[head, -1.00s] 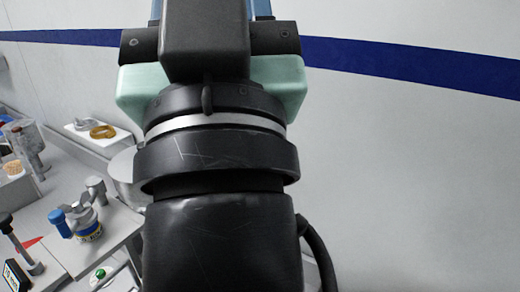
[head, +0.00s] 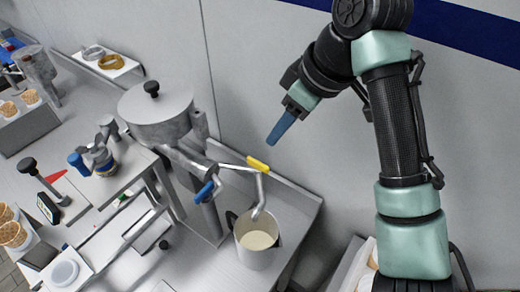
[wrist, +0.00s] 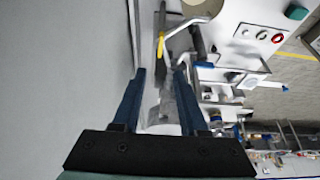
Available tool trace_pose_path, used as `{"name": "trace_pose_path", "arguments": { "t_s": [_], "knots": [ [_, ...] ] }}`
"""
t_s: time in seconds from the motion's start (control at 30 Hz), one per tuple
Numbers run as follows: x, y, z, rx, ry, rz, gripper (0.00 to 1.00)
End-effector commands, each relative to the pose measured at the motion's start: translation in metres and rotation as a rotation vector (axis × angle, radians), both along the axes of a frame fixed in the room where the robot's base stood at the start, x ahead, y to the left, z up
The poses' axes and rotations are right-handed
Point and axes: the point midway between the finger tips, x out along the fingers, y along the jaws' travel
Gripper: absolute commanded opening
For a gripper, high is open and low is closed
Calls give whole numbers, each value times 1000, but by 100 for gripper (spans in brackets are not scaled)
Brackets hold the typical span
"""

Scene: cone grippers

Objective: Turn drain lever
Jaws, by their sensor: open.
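A metal machine with a round hopper (head: 160,112) stands left of centre in the head view. A yellow-tipped lever (head: 258,164) and a blue-handled lever (head: 204,191) sit on its pipework; I cannot tell which is the drain lever. The yellow tip also shows in the wrist view (wrist: 161,46), beyond the fingers. My gripper (head: 281,130) has blue fingers pointing down, above and to the right of the yellow tip in the head view, apart from it. In the wrist view my gripper (wrist: 160,72) is open with nothing gripped.
A metal pitcher (head: 258,240) with pale contents stands under the bent pipe on the metal tray (head: 292,200). A workbench (head: 120,185) with several tools and jars is on the left. The wall (head: 330,160) is close behind.

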Motion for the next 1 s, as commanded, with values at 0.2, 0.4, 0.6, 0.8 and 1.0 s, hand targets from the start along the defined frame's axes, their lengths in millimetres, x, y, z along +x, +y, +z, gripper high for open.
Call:
{"name": "trace_pose_path", "arguments": {
  "t_s": [0.2,0.4,0.6,0.8,1.0],
  "knots": [
    [3,8,-26,2,17,7,42],
    [12,19,-61,1,17,3,42],
    [21,31,-96,0,14,2,42],
    [26,37,-115,-1,10,2,42],
    [27,39,-121,-1,10,3,42]
  ]
}}
